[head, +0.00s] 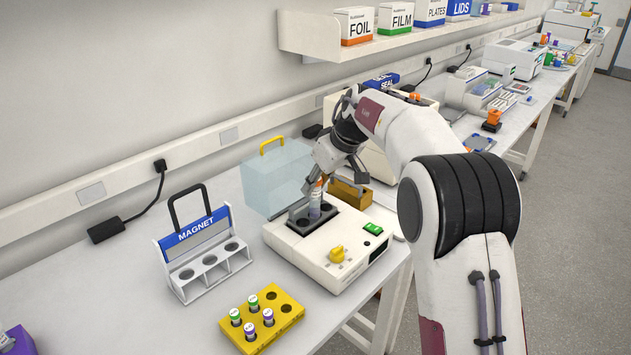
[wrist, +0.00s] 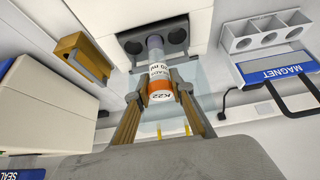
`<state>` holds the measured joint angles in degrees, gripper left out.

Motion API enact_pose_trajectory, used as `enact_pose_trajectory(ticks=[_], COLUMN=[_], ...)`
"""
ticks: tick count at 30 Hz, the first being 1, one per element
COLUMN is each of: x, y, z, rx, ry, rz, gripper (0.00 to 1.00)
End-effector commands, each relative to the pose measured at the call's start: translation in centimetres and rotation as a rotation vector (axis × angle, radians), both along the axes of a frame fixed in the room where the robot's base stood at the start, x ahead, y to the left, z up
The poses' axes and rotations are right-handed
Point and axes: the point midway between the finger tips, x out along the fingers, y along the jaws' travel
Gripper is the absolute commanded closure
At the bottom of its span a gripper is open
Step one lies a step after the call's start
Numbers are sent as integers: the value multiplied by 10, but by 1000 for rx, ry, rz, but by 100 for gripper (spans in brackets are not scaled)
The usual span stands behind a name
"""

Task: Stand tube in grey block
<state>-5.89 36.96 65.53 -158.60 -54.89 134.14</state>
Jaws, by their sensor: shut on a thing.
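The tube (head: 315,208) has a white label, an orange band and a clear lower part; its label reads K22 in the wrist view (wrist: 160,72). My gripper (head: 319,182) is shut on its upper part, with a finger on each side in the wrist view (wrist: 161,88). The tube is about upright over the dark grey block (head: 296,228) on the white machine. Its lower end is at the middle of the block, between two open holes in the wrist view. I cannot tell how deep it sits in the middle hole.
The white machine (head: 312,262) has a yellow knob and green switch. A clear box with a yellow handle (head: 272,175) and a brass-coloured block (head: 350,194) stand behind it. The MAGNET rack (head: 205,262) is left; a yellow rack (head: 284,325) with several capped tubes is in front.

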Motion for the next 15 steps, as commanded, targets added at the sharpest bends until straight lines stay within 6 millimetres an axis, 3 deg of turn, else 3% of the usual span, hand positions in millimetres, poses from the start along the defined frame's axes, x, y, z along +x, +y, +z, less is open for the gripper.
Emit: enact_pose_trajectory(ticks=[15], x=[0], y=[0], z=[-7], rx=[0], ry=[0], rz=[0], gripper=[86])
